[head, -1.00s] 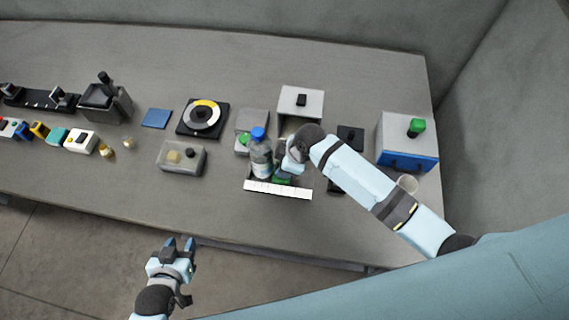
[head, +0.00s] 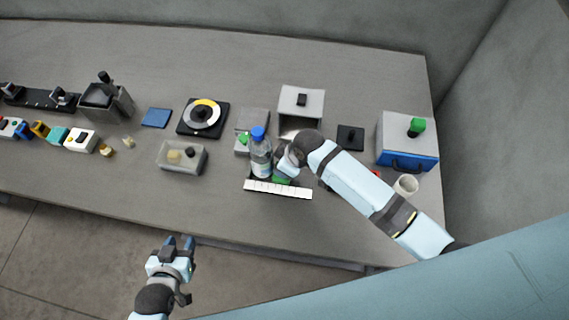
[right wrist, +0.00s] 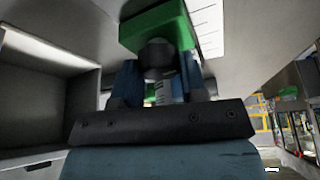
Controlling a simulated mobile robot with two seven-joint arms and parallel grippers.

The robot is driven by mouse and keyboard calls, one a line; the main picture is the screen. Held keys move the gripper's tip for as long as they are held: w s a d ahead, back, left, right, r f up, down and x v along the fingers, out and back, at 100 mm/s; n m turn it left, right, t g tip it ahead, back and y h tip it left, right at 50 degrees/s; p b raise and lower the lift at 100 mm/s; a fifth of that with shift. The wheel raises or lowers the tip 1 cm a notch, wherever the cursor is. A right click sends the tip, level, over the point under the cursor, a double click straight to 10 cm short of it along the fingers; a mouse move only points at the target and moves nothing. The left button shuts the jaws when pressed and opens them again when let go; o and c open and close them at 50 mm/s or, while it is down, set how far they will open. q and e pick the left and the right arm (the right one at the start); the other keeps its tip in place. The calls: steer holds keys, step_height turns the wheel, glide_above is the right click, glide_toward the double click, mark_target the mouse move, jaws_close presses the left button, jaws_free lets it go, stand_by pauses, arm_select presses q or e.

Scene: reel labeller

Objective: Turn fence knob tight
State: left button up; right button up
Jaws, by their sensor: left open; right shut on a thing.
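The green fence block (head: 281,181) shows in the head view behind the white ruler strip (head: 278,190). In the right wrist view the green block (right wrist: 157,28) is close, with a dark round knob (right wrist: 156,55) on it. My right gripper (right wrist: 158,78) has its blue fingers on either side of this knob and is shut on it. In the head view my right wrist (head: 295,155) covers the knob. My left gripper (head: 178,245) is open and empty, off the front edge of the table.
A bottle with a blue cap (head: 260,153) stands directly left of my right gripper. A grey box (head: 302,98) stands behind it. A blue and white box with a green knob (head: 407,143) and a white cup (head: 405,186) are at the right. The table's front left is clear.

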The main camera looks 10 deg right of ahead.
steer(key=o, duration=0.9)
steer(key=b+v, duration=0.1)
steer(key=v, duration=1.2)
steer(key=shift+s+d+r, duration=0.1)
steer(key=shift+d+r, duration=0.05)
steer(key=shift+r, duration=0.2)
